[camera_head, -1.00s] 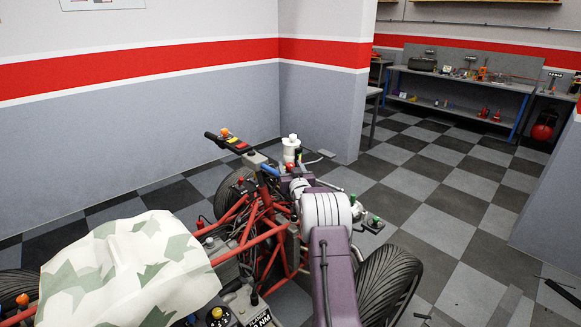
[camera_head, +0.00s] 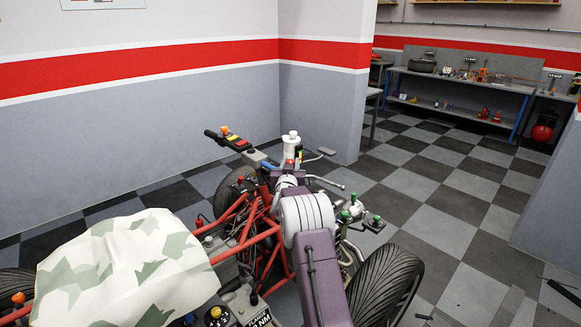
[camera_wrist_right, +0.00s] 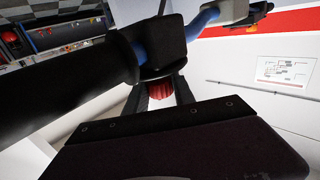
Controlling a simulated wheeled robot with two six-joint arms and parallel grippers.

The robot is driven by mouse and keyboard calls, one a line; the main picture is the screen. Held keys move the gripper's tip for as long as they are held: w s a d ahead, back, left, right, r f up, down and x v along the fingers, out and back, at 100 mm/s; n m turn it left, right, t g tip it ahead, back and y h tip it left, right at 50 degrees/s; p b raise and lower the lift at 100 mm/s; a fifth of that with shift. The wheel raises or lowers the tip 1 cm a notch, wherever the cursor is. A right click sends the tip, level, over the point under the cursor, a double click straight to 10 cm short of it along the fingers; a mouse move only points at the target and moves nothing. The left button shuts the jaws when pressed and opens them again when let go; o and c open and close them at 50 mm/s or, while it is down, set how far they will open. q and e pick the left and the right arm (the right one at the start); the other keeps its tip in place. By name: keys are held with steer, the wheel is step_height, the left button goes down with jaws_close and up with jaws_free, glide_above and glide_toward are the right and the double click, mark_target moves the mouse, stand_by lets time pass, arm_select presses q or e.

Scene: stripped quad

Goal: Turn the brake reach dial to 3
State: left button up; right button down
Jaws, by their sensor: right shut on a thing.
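The stripped quad (camera_head: 262,234) stands ahead, with a red tube frame and a handlebar (camera_head: 235,143). My right gripper (camera_head: 286,174) reaches in over the front of the quad, its fingers at the handlebar's middle near a white bottle-like reservoir (camera_head: 291,145). In the right wrist view, its dark fingers close on a red ribbed knob (camera_wrist_right: 160,89), which looks like the dial, beneath a black bracket (camera_wrist_right: 160,45) on a blue bar (camera_wrist_right: 202,20). The dial's numbers and mark cannot be read. My left gripper is not in view.
A pale cloth with green patches (camera_head: 125,265) covers the quad's left rear. A black tyre (camera_head: 385,285) stands to the right of my arm. Levers and green-topped knobs (camera_head: 360,212) sit close to the arm's right side. A workbench (camera_head: 460,82) stands far back.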

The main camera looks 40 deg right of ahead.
steer(key=m+g+h+p, duration=0.1)
steer(key=g+h+p, duration=0.1)
steer(key=shift+r+m+p, duration=0.25)
steer(key=shift+m+p, duration=0.05)
steer(key=shift+m, duration=0.1)
steer(key=shift+f+m+g+h+p, duration=0.2)
steer(key=shift+m+g+h+p, duration=0.35)
steer(key=shift+g+p, duration=0.25)
steer(key=c, duration=1.1)
jaws_free()
steer(key=shift+o, duration=0.2)
